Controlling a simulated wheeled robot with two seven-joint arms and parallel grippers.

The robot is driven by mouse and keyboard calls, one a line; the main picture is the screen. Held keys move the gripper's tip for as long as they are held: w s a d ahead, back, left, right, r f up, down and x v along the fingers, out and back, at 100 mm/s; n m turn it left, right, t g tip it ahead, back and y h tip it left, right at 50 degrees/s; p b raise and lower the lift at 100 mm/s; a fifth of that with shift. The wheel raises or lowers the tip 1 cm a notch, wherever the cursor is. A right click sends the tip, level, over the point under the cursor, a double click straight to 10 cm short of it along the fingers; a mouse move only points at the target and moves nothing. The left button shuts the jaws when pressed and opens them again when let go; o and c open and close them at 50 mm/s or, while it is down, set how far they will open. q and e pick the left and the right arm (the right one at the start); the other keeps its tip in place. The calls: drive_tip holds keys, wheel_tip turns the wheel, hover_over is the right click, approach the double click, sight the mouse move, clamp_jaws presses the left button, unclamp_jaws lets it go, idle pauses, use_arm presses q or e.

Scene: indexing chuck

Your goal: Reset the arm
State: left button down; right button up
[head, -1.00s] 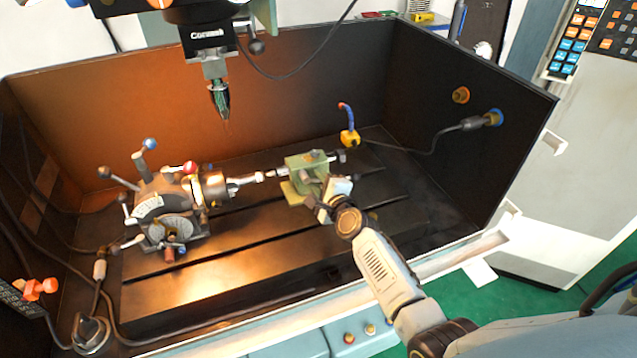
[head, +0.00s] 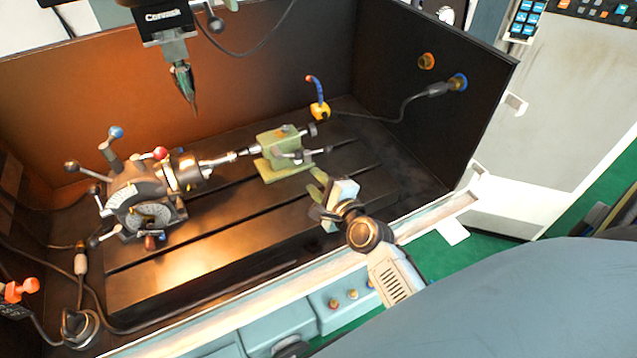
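My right gripper (head: 318,200) is in front of and to the right of the green tailstock (head: 285,155), above the front part of the machine bed. Its fingers look spread, with nothing seen between them, and it is apart from the tailstock. The grey indexing chuck (head: 150,195), with several ball-ended levers, stands on the left of the bed. A thin shiny workpiece (head: 218,163) runs from the chuck towards the tailstock. My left gripper is out of view.
A spindle with a pointed tool (head: 183,82) hangs above the bed at upper left. Dark enclosure walls (head: 440,110) surround the bed, with a pale front rim (head: 260,277). A blue and yellow nozzle (head: 319,108) stands behind the tailstock. Cables lie at the left.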

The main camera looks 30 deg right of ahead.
drive_tip(key=shift+s, duration=0.2)
idle(0.4)
drive_tip(key=s+a+f+n+g+y, duration=0.1)
drive_tip(key=s+a+n+g+y, duration=0.1)
drive_tip(key=s+a+n+g, duration=0.35)
drive_tip(key=s+a+f+n+g+y, duration=0.1)
drive_tip(key=s+a+n+g+y, duration=0.15)
drive_tip(key=s+n, duration=0.55)
drive_tip(key=s+d+r+n+g+h, duration=0.2)
drive_tip(key=s+n+g+h, duration=0.2)
drive_tip(key=s+n, duration=0.7)
wheel_tip(320, 180, down, 30)
drive_tip(key=s+g+b, duration=0.2)
drive_tip(key=b, duration=0.3)
drive_tip(key=s+d+f+g+b, duration=0.1)
drive_tip(key=s+d+f+b, duration=0.2)
drive_tip(key=s+f, duration=1.3)
wheel_tip(320, 180, down, 3)
drive_tip(key=shift+s+f+b, duration=0.1)
drive_tip(key=shift+s+b, duration=0.3)
drive_tip(key=shift+b, duration=0.1)
